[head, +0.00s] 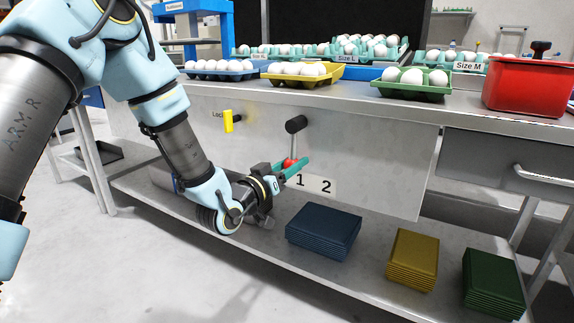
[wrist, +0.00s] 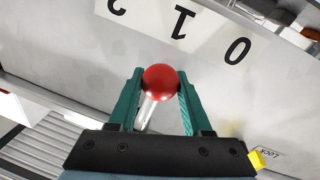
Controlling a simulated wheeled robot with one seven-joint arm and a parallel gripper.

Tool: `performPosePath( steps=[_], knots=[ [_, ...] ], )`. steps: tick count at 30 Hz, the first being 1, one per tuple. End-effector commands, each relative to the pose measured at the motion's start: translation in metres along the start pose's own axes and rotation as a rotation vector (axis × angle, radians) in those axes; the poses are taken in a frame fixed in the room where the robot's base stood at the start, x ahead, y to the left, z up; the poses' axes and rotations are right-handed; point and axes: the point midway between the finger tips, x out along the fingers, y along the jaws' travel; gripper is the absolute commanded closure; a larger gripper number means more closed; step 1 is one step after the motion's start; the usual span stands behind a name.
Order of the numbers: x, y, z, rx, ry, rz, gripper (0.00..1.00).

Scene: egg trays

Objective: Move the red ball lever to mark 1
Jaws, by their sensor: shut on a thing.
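The lever has a red ball (head: 289,162) on a pale rod below a black pivot (head: 296,124) on the grey front panel. The rod hangs nearly straight down. My gripper (head: 293,168) reaches in from the left, its teal fingers shut on the ball. In the wrist view, the red ball (wrist: 160,78) sits between the fingertips of my gripper (wrist: 158,90). The white mark plate (head: 316,184) shows 1 and 2 in the head view; my gripper hides its left part. The wrist view shows 0, 1 and 2 upside down on the mark plate (wrist: 208,36), with 1 nearest the ball.
A yellow lock knob (head: 228,121) sticks out of the panel left of the lever. Stacks of blue trays (head: 323,230), yellow trays (head: 412,260) and green trays (head: 492,283) stand on the lower shelf. Egg trays and a red box (head: 528,87) stand on the tabletop.

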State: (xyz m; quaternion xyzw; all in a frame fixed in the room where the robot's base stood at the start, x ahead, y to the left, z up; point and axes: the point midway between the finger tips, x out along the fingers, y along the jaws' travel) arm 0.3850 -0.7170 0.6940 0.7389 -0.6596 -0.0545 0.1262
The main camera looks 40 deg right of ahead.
Motion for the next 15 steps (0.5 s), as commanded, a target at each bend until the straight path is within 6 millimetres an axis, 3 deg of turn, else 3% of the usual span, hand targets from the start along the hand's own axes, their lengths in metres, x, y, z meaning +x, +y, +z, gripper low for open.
performPosePath(
  steps=[15],
  knots=[
    [-0.0001, 0.0035, 0.0017, -0.034, 0.003, -0.001, 1.00]
  ],
)
